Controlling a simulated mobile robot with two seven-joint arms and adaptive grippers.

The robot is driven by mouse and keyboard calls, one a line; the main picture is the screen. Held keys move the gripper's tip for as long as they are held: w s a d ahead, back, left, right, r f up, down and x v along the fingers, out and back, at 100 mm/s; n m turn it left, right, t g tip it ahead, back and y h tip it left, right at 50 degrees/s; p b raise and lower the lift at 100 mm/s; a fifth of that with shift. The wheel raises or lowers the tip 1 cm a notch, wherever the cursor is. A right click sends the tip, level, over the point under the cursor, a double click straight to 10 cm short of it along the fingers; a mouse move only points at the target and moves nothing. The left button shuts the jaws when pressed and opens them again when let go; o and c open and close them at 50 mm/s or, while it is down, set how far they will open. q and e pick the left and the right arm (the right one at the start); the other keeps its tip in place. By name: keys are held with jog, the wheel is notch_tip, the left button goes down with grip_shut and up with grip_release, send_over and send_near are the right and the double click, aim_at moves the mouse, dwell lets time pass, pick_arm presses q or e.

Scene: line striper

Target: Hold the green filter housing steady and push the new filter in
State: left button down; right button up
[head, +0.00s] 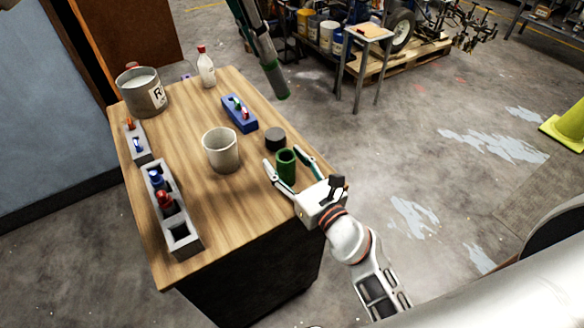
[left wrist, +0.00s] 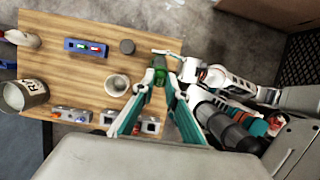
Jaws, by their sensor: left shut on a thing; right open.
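The green filter housing (head: 286,168) stands upright near the right edge of the wooden table. My right gripper (head: 287,160) is open, with one finger on each side of the housing; I cannot tell whether they touch it. My left gripper (head: 258,28) is at the top of the head view, shut on a grey cylinder with a green end, apparently the new filter (head: 270,72). The filter hangs tilted, apart from the housing. In the left wrist view, the fingers of my left gripper (left wrist: 160,80) close around it, and the filter and housing are hard to tell apart.
The wooden table (head: 185,130) holds a dark round puck (head: 275,139), a beige cup (head: 221,150), a blue holder (head: 240,115), grey trays (head: 183,240), a labelled can (head: 143,92) and a red-capped bottle (head: 206,70). A small stand (head: 368,34) is on the floor beyond.

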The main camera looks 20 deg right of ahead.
aim_at(284, 84)
grip_shut()
dwell(0.3)
pick_arm(q)
jog(key=d+f+n+y, duration=0.1)
jog(key=f+n, duration=0.1)
jog(key=n, duration=0.1)
jog(key=d+f+n+y, duration=0.1)
jog(key=f+n, duration=0.2)
jog(key=w+d+f+n+y, duration=0.1)
jog(key=f+n, duration=0.1)
jog(key=n, duration=0.1)
jog(key=shift+d+f+n, duration=0.3)
jog(key=shift+d+f, duration=0.1)
jog(key=shift+w+d+f+n+g+y, duration=0.15)
jog(key=shift+f+n+g+y, duration=0.35)
jog(key=shift+n, duration=0.6)
jog(key=shift+f, duration=2.95)
